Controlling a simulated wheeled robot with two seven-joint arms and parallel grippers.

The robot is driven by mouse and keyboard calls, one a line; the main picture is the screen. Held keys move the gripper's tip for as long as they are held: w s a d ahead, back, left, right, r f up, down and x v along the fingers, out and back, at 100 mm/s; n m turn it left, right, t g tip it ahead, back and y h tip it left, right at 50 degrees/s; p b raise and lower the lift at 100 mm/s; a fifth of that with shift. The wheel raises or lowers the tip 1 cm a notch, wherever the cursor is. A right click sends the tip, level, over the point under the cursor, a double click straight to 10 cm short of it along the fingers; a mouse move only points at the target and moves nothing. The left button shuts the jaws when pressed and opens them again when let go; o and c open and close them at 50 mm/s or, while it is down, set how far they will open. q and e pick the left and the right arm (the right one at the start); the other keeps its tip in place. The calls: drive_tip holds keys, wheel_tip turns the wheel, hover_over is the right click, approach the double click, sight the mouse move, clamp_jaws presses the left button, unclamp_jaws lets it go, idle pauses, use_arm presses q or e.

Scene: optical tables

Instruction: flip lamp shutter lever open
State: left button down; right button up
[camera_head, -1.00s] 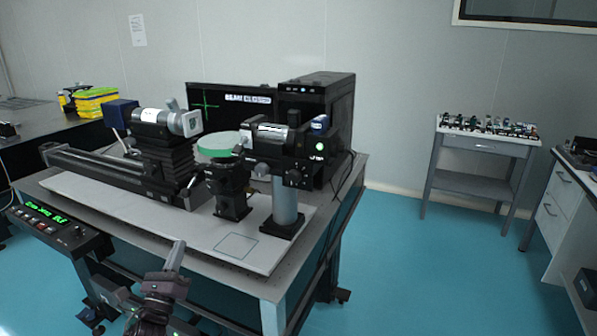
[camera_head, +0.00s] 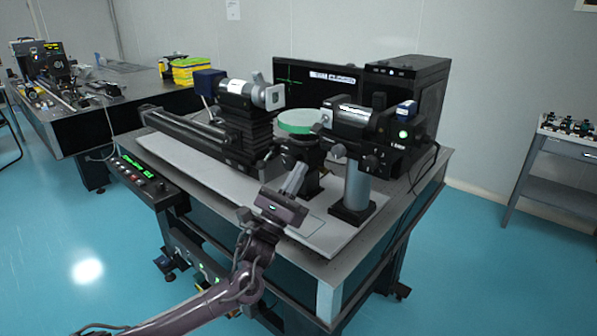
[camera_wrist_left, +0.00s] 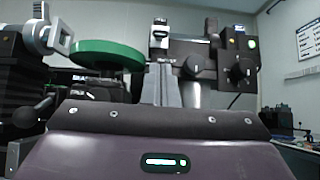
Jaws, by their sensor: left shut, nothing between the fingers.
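A cylindrical housing (camera_head: 238,90) with a white label, which looks like the lamp, sits on a black stand at the back left of the bench. A grey square front piece (camera_head: 274,97) is at its right end, with a small grey lever (camera_head: 260,79) sticking up beside it. In the wrist view the lever (camera_wrist_left: 38,28) and square piece (camera_wrist_left: 63,38) show at the upper left. My left gripper (camera_head: 298,174) is shut and empty, in front of the green disc and below the lever, apart from it. In the wrist view its fingers (camera_wrist_left: 161,84) point forward. My right gripper is out of view.
A green disc (camera_head: 297,121) on a black mount stands in the middle of the bench. A second black instrument (camera_head: 362,124) on a silver post (camera_head: 356,184) is to its right. A monitor (camera_head: 312,88) and black tower (camera_head: 408,88) stand behind. A control box (camera_head: 142,180) is at the front left.

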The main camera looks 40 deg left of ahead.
sight(317, 128)
use_arm(q)
drive_tip(key=p+x, duration=0.1)
drive_tip(key=x, duration=0.6)
drive_tip(key=shift+p, duration=0.3)
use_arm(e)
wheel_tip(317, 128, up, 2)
use_arm(q)
drive_tip(key=shift+d, duration=0.1)
